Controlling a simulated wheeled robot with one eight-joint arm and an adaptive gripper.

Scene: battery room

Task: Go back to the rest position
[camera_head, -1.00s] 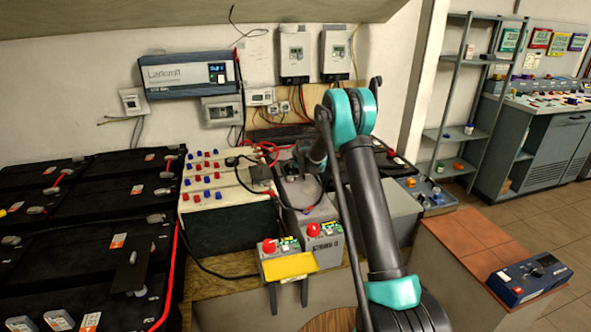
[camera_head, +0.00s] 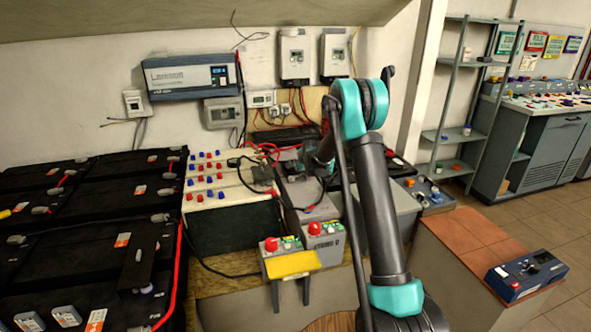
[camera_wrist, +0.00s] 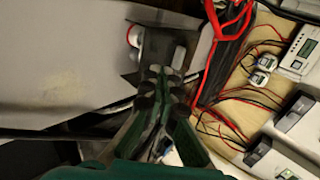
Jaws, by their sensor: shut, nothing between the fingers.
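My gripper (camera_wrist: 165,82) is shut and empty in the wrist view, its two dark fingers meeting at the tips. A grey surface and a small metal fitting lie beyond the tips; I cannot tell whether they touch. In the head view my arm rises from the lower right and bends at a teal elbow, with the forearm reaching away over the bench. The gripper is hard to make out there among the dark cables and equipment.
Black batteries (camera_head: 70,255) fill the left. Two grey boxes with red knobs (camera_head: 271,244) stand at the bench front, near a yellow plate (camera_head: 292,264). A blue meter (camera_head: 526,275) lies on a brown-topped block (camera_head: 455,232) at right. Red cables (camera_wrist: 212,60) run close beside the gripper.

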